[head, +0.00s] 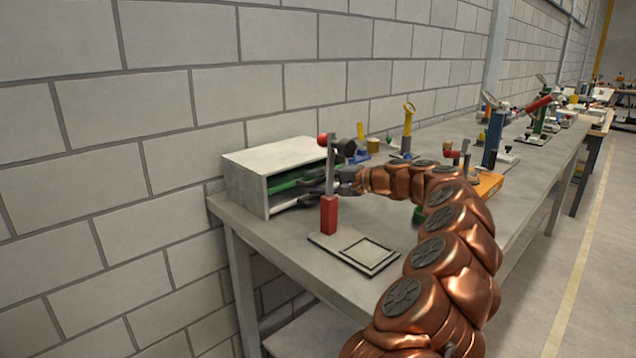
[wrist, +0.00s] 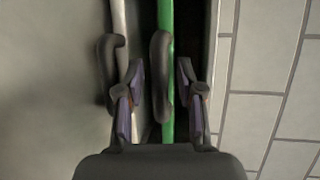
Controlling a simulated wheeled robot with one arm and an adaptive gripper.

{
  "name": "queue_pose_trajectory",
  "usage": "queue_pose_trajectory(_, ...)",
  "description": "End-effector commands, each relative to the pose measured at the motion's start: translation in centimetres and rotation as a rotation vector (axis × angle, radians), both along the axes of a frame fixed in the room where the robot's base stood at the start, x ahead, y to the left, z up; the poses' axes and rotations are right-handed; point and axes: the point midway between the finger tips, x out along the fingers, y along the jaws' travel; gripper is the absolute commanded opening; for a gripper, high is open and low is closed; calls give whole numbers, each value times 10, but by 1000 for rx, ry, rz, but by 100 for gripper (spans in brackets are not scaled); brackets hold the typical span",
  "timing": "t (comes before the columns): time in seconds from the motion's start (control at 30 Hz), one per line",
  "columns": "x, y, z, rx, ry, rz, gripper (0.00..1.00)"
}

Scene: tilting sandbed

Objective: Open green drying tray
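The green drying tray (head: 284,186) sits in the upper slot of a pale grey cabinet (head: 262,165) on the bench. Its green edge (wrist: 167,25) shows in the wrist view with a dark curved handle (wrist: 160,80) on it. The tray looks pushed in. My gripper (wrist: 160,72) is open, with one finger on each side of this handle and a small gap at both sides. In the head view my gripper (head: 344,184) is in front of the cabinet, partly hidden behind an upright post.
A white tray (wrist: 120,30) with its own dark handle (wrist: 108,65) lies right beside my left finger. A red block with a post and red knob (head: 329,212) stands in front of the cabinet. A flat square plate (head: 362,250) lies nearby. Several tools fill the bench behind.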

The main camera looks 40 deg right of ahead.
Motion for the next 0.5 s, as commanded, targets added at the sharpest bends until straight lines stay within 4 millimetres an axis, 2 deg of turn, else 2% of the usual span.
queue_pose_trajectory(0.07,0,0,0,0,0,0,26)
queue_pose_trajectory(0.3,0,0,0,0,0,-1,1)
queue_pose_trajectory(0.5,0,0,0,0,0,-1,0)
